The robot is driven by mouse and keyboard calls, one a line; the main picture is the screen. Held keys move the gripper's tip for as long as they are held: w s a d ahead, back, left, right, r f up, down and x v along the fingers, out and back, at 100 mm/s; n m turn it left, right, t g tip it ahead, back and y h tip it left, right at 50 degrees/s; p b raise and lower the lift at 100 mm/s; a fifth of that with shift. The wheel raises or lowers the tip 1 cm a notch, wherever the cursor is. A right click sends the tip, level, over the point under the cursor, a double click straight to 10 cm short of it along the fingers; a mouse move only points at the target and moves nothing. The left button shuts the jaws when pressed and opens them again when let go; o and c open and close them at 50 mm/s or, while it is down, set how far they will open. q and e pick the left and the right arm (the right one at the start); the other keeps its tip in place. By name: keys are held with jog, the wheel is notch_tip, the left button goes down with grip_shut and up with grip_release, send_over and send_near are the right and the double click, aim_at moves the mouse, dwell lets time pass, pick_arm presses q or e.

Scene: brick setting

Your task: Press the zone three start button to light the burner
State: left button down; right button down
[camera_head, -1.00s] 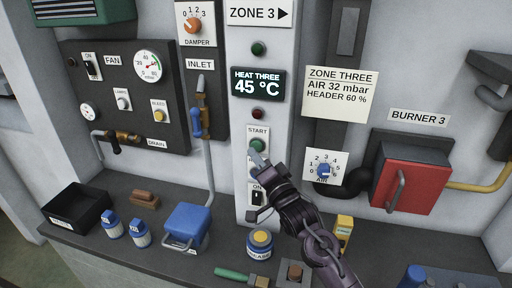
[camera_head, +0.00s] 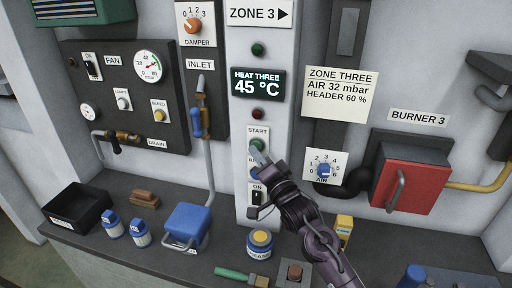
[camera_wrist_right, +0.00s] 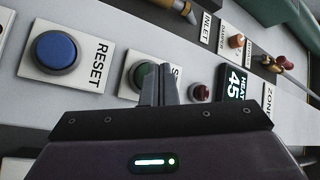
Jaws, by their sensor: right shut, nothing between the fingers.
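The green start button (camera_head: 257,144) sits under a START label on the zone three column (camera_head: 240,175). My right gripper (camera_head: 257,155) is shut and empty, its tips at the lower part of the button in the head view. In the right wrist view the shut fingers (camera_wrist_right: 157,72) overlap the right side of the green button (camera_wrist_right: 137,76); I cannot tell whether they touch it. The display (camera_head: 257,84) reads HEAT THREE 45 °C. The green lamp (camera_head: 258,48) and red lamp (camera_head: 257,113) look dark. My left gripper is not in view.
A blue RESET button (camera_wrist_right: 56,52) is beside the start button. An ON switch (camera_head: 257,194) is below, partly behind my gripper. The AIR knob (camera_head: 324,170) and red burner box (camera_head: 411,180) are to the right. A grease tin (camera_head: 260,243) and blue box (camera_head: 187,226) stand on the ledge.

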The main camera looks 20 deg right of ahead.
jog(key=shift+w+d, duration=0.3)
jog(key=shift+w, duration=0.05)
dwell(0.4)
jog(key=shift+s+a, duration=0.1)
jog(key=shift+s, duration=0.05)
jog(key=shift+s+a+p, duration=0.35)
jog(key=shift+s+a, duration=0.05)
jog(key=shift+s, duration=0.2)
jog(key=s+a, duration=0.1)
jog(key=s, duration=0.1)
jog(key=s+a+p, duration=0.1)
jog(key=s, duration=0.1)
jog(key=shift+a, duration=0.4)
jog(key=shift+f, duration=0.1)
dwell(0.7)
